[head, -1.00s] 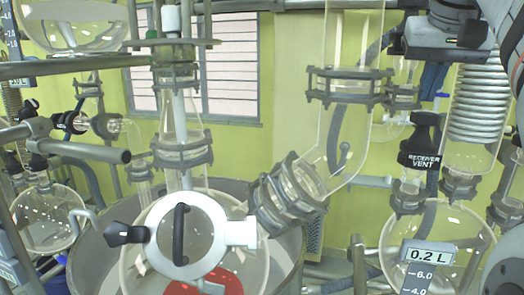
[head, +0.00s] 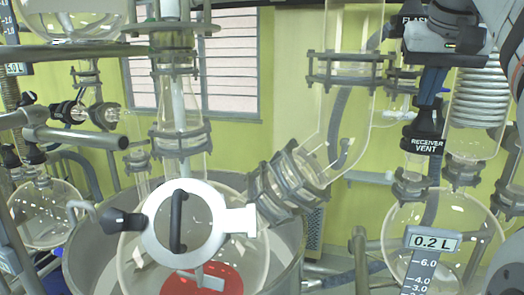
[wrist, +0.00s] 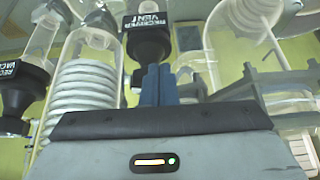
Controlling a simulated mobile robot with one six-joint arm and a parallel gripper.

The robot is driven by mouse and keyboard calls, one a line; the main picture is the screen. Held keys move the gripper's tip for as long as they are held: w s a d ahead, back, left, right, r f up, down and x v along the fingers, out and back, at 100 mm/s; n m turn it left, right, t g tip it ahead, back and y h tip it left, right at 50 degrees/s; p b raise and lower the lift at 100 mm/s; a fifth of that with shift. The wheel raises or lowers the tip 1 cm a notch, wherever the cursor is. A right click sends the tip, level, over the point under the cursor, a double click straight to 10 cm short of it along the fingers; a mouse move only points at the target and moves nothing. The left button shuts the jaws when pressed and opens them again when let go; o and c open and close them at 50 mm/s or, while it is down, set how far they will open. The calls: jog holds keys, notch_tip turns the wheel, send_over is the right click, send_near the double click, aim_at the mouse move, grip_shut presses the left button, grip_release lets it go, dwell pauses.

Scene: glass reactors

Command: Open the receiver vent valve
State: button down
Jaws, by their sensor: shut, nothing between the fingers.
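My gripper (head: 428,98) has blue fingers, shut and empty, pointing down at the top of the handle. In the wrist view the fingers (wrist: 158,72) overlap the black handle's edge. I cannot tell whether they touch it. The fingers hide part of the handle.
A second black valve, labelled receiver vac (wrist: 15,88), is at the left of the wrist view. A glass coil condenser (head: 480,100) stands right of the vent valve. A wide glass tube (head: 345,95) with metal clamps stands to its left. A 0.2 L scale (head: 433,243) fronts the receiver.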

jog(key=shift+d+p, duration=0.25)
jog(key=shift+p, duration=0.1)
dwell(0.3)
jog(key=shift+s+d+p, duration=0.35)
jog(key=shift+d+p, duration=0.3)
jog(key=shift+d, duration=0.25)
jog(key=shift+d+p, duration=0.35)
jog(key=shift+d, duration=0.1)
jog(key=shift+s, duration=0.3)
notch_tip(320, 180, up, 6)
jog(key=p, duration=0.6)
jog(key=shift+a, duration=0.1)
